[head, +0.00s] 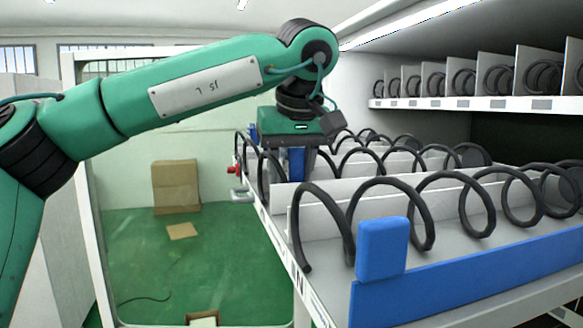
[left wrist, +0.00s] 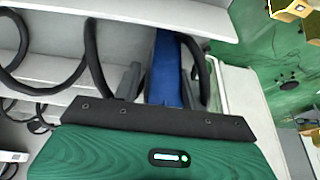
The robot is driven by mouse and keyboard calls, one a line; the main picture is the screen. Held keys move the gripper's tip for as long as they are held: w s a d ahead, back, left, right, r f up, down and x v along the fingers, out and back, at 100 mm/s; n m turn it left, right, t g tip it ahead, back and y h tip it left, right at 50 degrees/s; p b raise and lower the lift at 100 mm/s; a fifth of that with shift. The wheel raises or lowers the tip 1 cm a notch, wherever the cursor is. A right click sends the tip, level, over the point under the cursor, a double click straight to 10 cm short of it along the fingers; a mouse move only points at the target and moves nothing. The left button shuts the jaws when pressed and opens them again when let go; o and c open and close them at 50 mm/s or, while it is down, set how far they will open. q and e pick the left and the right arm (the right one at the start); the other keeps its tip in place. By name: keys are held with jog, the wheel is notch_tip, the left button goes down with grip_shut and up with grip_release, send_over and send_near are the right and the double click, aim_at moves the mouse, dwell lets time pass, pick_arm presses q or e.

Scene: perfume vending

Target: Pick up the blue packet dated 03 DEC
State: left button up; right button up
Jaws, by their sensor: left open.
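A blue packet (head: 297,165) stands in a shelf lane at the near end of a black coil, under my left gripper (head: 296,148) in the head view. In the left wrist view the blue packet (left wrist: 165,72) is a narrow upright strip between the two dark fingers of my left gripper (left wrist: 160,82). The fingers are open, one on each side of it, with small gaps visible. No date can be read on it. The gripper body hides its upper part in the head view. My right gripper is not in view.
Black spiral coils (head: 394,200) run along lanes split by white dividers (head: 440,180). A blue block and rail (head: 470,280) lie at the front right. An upper shelf (head: 480,103) overhangs at right. A cardboard box (head: 176,187) sits on the green floor.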

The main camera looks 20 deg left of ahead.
pick_arm(q)
jog(key=shift+s, duration=0.15)
jog(key=c, duration=0.8)
jog(key=shift+o, duration=0.2)
jog(key=shift+r, duration=0.1)
